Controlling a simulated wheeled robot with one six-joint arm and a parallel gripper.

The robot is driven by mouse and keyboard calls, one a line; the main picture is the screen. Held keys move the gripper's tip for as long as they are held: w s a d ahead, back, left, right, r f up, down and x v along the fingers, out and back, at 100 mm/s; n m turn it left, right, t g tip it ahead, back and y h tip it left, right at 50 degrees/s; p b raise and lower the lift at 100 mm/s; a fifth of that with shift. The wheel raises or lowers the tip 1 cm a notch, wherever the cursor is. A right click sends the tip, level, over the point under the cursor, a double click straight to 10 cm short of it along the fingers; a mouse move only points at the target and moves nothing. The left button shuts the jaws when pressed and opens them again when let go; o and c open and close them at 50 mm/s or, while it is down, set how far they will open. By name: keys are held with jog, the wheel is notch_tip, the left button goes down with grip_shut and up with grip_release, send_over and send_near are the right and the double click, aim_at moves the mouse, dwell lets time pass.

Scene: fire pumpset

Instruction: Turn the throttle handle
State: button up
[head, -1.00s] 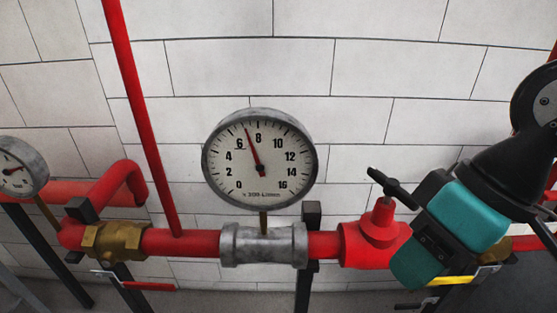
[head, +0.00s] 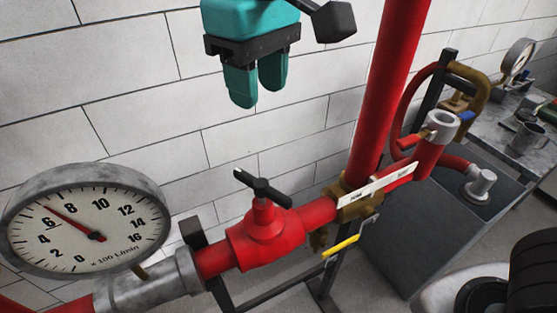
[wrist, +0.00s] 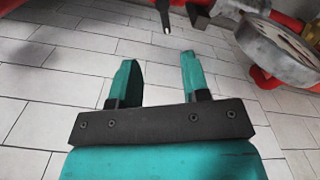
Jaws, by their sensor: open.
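The throttle handle (head: 262,187) is a black T-shaped bar on top of a red valve body (head: 268,232), in the middle of the head view. My gripper (head: 257,95) hangs above the handle in the head view, apart from it, with its two teal fingers pointing down. In the wrist view, my gripper (wrist: 158,62) has its fingers spread, with only wall tiles between them. A dark bar with a pale tip (wrist: 164,17) shows beyond the fingers at the top of the wrist view; it looks like the handle, but I cannot be sure.
A round gauge (head: 85,222) stands left of the valve on a grey fitting. A vertical red pipe (head: 387,90) rises to the right. A yellow lever (head: 341,245) sits below a brass fitting (head: 357,200). A grey table (head: 518,143) stands far right. The tiled wall lies behind.

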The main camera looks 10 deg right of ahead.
aim_at(261, 183)
jog(key=f+p, duration=0.1)
jog(key=f, duration=0.4)
jog(key=f+p, duration=0.1)
jog(key=f, duration=0.5)
jog(key=f+p, duration=0.1)
jog(key=f, duration=0.5)
jog(key=shift+a, duration=0.25)
